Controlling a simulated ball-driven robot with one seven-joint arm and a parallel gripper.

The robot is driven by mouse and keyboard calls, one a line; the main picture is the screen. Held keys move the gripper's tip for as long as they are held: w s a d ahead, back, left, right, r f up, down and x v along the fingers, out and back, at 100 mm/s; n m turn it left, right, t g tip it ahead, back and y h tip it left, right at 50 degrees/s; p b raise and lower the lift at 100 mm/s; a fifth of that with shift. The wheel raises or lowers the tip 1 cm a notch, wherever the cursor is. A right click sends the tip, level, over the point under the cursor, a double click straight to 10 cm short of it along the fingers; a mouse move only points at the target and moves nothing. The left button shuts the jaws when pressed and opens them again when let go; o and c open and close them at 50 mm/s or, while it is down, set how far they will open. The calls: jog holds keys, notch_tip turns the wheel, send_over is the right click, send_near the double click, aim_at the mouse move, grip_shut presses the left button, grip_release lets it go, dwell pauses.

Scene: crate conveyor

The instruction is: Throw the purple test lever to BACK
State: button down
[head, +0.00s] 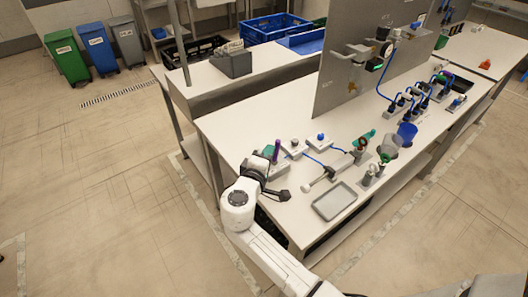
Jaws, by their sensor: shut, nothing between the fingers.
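The purple test lever (277,149) rises from a small grey base box (276,170) near the left end of the white workbench. It looks close to upright; the picture is too small to read its marks or exact setting. My gripper (284,195) is dark, shut and empty. It is just in front of the lever's base, near the bench's front edge, and looks apart from the lever. My dark wrist partly covers the area left of the base.
Small boxes with a white knob (295,143) and a blue knob (320,137) stand right of the lever. A grey tray (335,201) lies near the front edge. A tall grey panel (345,70) stands behind.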

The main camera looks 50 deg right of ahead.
jog(key=shift+s+d+r+m+y, duration=0.1)
jog(key=shift+d+r+m+y, duration=0.25)
jog(key=shift+y, duration=0.25)
jog(key=shift+s+d+f+p, duration=0.1)
jog(key=shift+d+p, duration=0.2)
jog(key=shift+d, duration=0.25)
